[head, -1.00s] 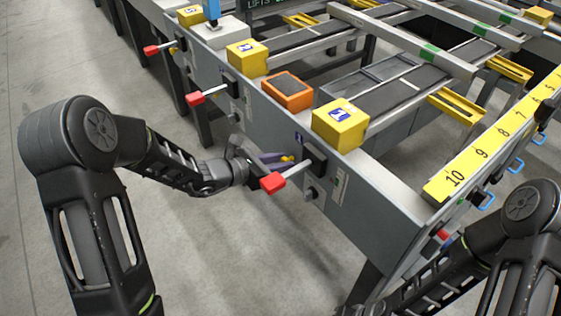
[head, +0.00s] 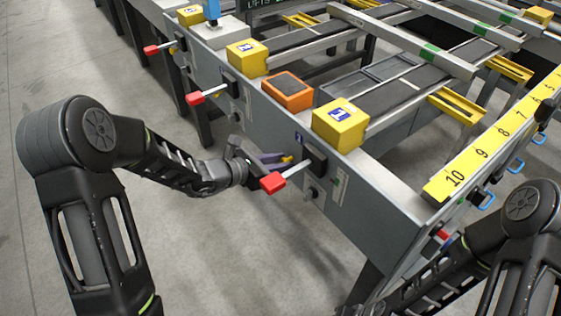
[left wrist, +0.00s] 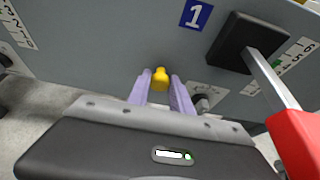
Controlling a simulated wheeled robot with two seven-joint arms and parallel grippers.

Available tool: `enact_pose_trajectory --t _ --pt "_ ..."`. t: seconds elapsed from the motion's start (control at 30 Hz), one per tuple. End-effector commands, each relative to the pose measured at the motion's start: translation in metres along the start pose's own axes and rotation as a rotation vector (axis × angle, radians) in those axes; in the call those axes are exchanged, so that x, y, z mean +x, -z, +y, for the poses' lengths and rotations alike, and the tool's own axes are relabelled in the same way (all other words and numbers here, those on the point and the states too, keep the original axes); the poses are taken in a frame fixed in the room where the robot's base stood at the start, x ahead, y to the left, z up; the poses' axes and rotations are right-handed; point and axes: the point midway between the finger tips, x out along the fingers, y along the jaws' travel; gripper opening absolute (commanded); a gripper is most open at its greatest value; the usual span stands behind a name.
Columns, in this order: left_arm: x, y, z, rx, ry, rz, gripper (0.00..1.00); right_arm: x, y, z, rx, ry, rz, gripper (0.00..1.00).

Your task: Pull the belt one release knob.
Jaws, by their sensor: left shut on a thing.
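The yellow belt one release knob (left wrist: 160,78) sticks out of the grey side panel, left of and below the blue "1" label (left wrist: 195,14) in the left wrist view. It also shows small in the head view (head: 287,159). My left gripper (left wrist: 161,80) has its two lilac fingers on either side of the knob and is shut on it. In the head view the left gripper (head: 284,160) reaches the panel from the left. The knob's stem is hidden. My right arm shows at the lower right, but its gripper is out of view.
A red-handled lever (head: 272,183) juts out just right of my left gripper; it is large in the left wrist view (left wrist: 300,140). More red-handled levers (head: 195,98) lie further along the panel. Yellow numbered boxes (head: 340,125) and an orange box (head: 288,92) stand on top.

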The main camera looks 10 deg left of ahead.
Motion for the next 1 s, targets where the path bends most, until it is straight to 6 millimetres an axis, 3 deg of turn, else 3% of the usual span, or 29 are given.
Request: enact_pose_trajectory --t 0.13,0.37,0.4,0.6,1.0 --pt "-0.014 0.007 0.001 -0.001 -0.003 0.001 0.0 0.003 0.0 0.001 0.0 0.0 0.0 0.0" --pt "-0.015 0.007 0.0 -0.001 -0.001 0.002 0.0 0.002 0.0 0.001 0.0 0.0 0.0 0.0" --pt "-0.015 0.007 0.0 -0.001 -0.001 0.003 0.28 0.002 0.0 0.001 0.0 0.0 0.0 0.0" --pt "-0.015 0.007 0.0 0.0 -0.001 0.002 0.45 0.002 0.0 0.001 0.0 0.0 0.0 0.0" --pt "-0.02 0.005 0.001 0.001 -0.002 0.0 0.47 0.001 0.0 0.0 0.0 0.0 0.0 0.0"
